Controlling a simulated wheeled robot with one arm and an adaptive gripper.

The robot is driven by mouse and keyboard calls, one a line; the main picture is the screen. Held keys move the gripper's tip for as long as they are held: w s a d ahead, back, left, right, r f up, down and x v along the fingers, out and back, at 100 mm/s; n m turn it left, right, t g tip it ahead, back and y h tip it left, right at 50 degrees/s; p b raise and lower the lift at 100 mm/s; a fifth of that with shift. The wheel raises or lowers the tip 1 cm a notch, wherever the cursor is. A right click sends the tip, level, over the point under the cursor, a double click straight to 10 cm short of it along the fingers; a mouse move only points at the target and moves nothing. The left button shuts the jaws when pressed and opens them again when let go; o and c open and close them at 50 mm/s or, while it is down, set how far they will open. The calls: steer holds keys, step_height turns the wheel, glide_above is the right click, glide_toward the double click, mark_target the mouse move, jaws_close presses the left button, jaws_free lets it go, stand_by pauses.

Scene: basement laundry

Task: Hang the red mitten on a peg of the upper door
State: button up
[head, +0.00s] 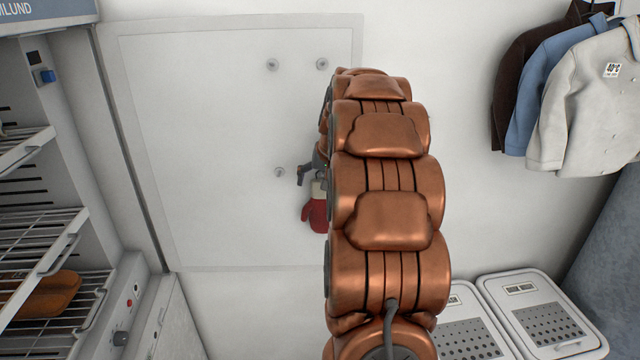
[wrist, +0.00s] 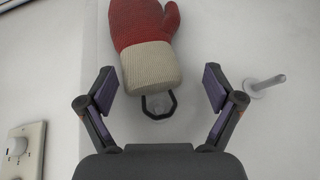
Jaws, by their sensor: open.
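The red mitten (head: 315,214) with its cream cuff is at the upper door (head: 200,120), cuff up, partly hidden by my arm. In the wrist view, the mitten (wrist: 145,45) appears upside down, and its dark loop (wrist: 172,103) sits at the cuff's edge. A pale peg (wrist: 157,109) shows inside the loop, which appears to be around it. My gripper (wrist: 160,90) is open, with one finger on each side of the cuff and loop, apart from both. In the head view only a bit of my gripper (head: 305,172) shows beside my arm.
Another peg (head: 280,172) is just left of the mitten; two more pegs (head: 272,65) (head: 322,64) are higher on the door. Wire shelves (head: 40,235) stand at left. Jackets (head: 590,95) hang at right, above white bins (head: 535,310). A dial (wrist: 20,147) is in the wrist view.

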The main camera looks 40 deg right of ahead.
steer(key=v, duration=1.2)
steer(key=shift+f, duration=0.1)
steer(key=s+a+f+n+g+y, duration=0.1)
steer(key=s+a+f+n, duration=0.15)
steer(key=a, duration=0.55)
steer(key=s+a+f+n+g, duration=0.1)
steer(key=s+a+f, duration=0.15)
steer(key=a, duration=0.65)
steer(key=s+a+f+n+g+y, duration=0.1)
steer(key=s+a+f, duration=0.15)
steer(key=a, duration=0.55)
steer(key=s+a+f+n+g, duration=0.1)
steer(key=s+a+f+n, duration=0.1)
steer(key=s+a+f, duration=0.3)
steer(key=s+a+f+n+g, duration=0.2)
steer(key=s+a+f, duration=0.3)
steer(key=s, duration=0.9)
steer(key=shift+s+a+n+g+h, duration=0.2)
steer(key=shift+a+n+g+h, duration=0.15)
steer(key=shift+a, duration=0.45)
steer(key=shift+f, duration=0.1)
